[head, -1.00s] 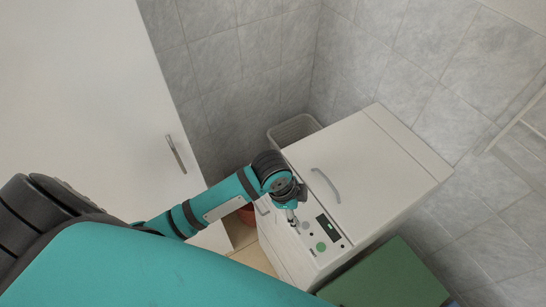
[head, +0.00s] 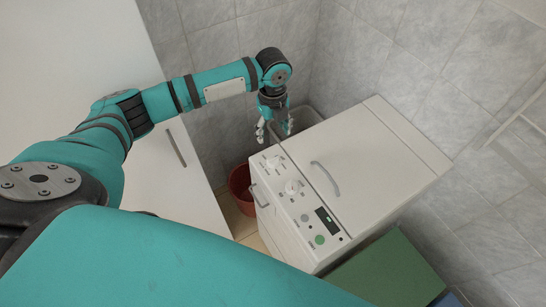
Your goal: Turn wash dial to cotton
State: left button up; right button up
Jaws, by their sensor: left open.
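The white washing machine (head: 360,165) stands against the tiled wall. Its front panel carries two white dials, a far dial (head: 273,161) and a nearer dial (head: 292,187). Small markings surround both dials, but I cannot read them or tell which one is the wash dial or where it points. My left gripper (head: 274,132) is open and empty. It hangs in the picture just above the far dial, near the machine's far left corner, and appears apart from both dials. My right gripper is out of view.
A dark display (head: 327,222) and green button (head: 320,239) are on the panel. A grey basket (head: 305,118) stands behind the machine, a red bucket (head: 241,185) to its left. A white cabinet (head: 180,170) is at left, a green surface (head: 385,272) at lower right.

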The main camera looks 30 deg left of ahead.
pick_arm(q)
send_over(273, 158)
notch_tip(273, 158, down, 6)
jog(key=shift+a+f, duration=0.1)
jog(key=shift+f, duration=0.05)
notch_tip(273, 158, down, 7)
jog(key=b, duration=0.7)
jog(key=shift+b, duration=0.35)
jog(key=shift+f+b, duration=0.55)
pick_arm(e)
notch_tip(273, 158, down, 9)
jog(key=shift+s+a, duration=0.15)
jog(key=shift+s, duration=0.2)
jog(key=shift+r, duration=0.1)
pick_arm(q)
jog(key=c, duration=1.2)
jog(key=shift+o, duration=0.2)
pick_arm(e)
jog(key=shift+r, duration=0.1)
